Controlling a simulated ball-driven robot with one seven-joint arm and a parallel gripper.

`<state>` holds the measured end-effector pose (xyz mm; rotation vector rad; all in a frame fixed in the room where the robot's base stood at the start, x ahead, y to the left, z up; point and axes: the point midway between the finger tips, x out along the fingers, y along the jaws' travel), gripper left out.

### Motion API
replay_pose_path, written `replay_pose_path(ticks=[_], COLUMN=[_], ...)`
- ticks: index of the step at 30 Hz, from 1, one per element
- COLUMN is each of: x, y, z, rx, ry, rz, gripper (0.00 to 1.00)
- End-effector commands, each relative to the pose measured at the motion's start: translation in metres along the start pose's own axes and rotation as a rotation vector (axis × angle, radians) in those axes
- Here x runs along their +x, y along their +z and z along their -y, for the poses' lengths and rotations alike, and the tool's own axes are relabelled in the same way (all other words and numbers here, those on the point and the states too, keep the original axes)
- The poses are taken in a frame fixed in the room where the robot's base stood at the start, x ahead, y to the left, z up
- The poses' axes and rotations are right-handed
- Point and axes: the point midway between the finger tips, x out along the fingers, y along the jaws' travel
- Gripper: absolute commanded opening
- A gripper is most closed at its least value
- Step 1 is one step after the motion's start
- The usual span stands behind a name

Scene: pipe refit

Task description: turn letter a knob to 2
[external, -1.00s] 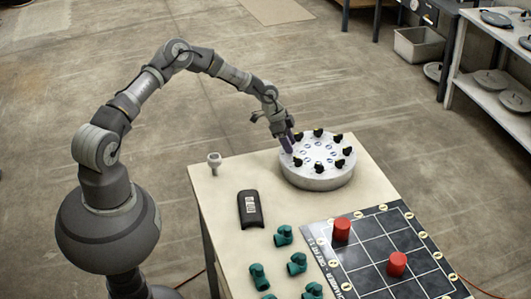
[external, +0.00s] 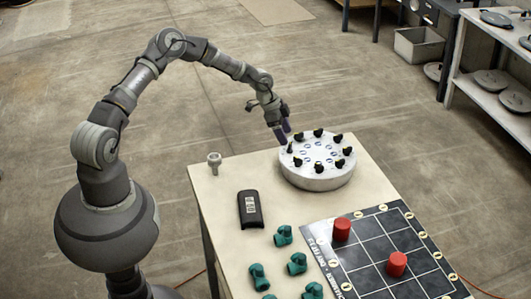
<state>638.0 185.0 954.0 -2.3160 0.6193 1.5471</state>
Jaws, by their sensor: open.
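A round white dial unit (external: 317,179) stands on the table's far part. Several black knobs ring its top, one of them at the front (external: 318,167) and one at the right (external: 347,151). Blue marks lie inside the ring. The letters are too small to read, so I cannot tell which knob is letter a or where it points. My gripper (external: 284,134) has purple fingers pointing down. It is open and empty, just above the dial unit's far left edge, and appears apart from the knobs.
The pale table (external: 217,196) also holds a small grey fitting (external: 214,163), a black handheld device (external: 250,209), and several green pipe fittings (external: 283,236). A dark grid board (external: 375,238) carries two red cylinders (external: 342,229). The table's left part is mostly clear.

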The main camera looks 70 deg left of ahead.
Motion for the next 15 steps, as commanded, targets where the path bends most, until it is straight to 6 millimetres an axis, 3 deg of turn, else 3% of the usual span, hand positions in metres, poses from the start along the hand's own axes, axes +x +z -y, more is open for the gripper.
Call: replay_pose_path(ticks=[3,6,15], x=[-0.022,-0.031,-0.034], y=[0.0,0.0,0.0], z=[0.0,0.0,0.0], rx=[0.0,0.001,0.0], ry=[-0.001,0.0,0.001], rz=[0.0,0.001,0.0], gripper=[0.65,0.65,0.65])
